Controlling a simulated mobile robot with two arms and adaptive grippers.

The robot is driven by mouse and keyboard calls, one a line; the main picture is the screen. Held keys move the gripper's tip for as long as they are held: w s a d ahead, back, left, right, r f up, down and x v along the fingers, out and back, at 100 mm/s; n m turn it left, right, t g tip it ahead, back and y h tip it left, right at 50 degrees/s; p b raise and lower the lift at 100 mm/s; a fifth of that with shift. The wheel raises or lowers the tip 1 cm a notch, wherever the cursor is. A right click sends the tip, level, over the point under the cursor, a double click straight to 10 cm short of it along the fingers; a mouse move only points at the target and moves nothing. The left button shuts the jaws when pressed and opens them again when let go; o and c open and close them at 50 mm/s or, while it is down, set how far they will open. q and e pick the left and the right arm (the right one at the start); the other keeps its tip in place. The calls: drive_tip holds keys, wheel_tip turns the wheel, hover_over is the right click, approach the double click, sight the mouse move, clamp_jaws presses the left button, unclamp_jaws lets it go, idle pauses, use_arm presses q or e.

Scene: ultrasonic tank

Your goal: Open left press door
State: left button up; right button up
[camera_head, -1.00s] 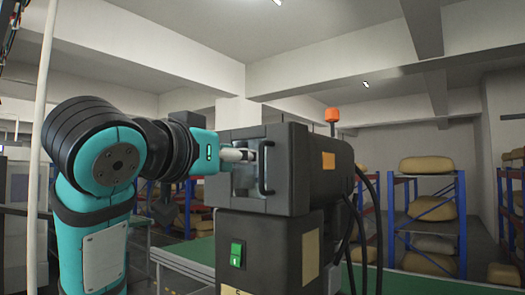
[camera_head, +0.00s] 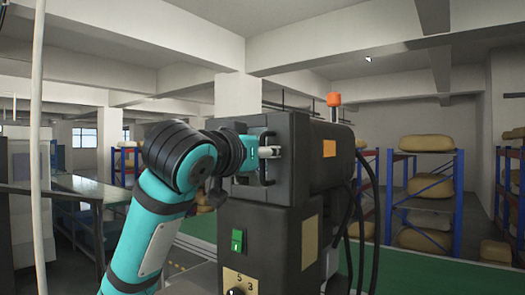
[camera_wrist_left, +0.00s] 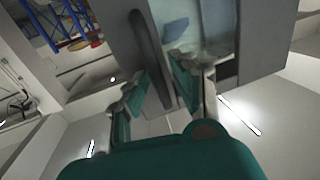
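The press (camera_head: 262,225) is a dark machine in the middle of the head view, with a green switch and an orange lamp on top. Its door has a dark bar handle (camera_wrist_left: 150,55), seen close up in the wrist view, beside a pale glassy panel (camera_wrist_left: 185,25). My left gripper (camera_head: 270,153) is at the door front. In the wrist view its two fingers (camera_wrist_left: 160,85) stand apart, one on each side of the handle bar, with visible gaps. Whether either finger touches the bar is unclear. The door looks closed, but the gripper partly hides it. My right gripper is out of view.
Black cables (camera_head: 368,215) hang at the press's right side. Blue racks with tan sacks (camera_head: 430,186) stand farther back. A metal table (camera_head: 85,187) is at the left.

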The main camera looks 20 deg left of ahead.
use_arm(q)
clamp_jaws()
drive_tip(key=shift+a, duration=0.1)
idle(0.3)
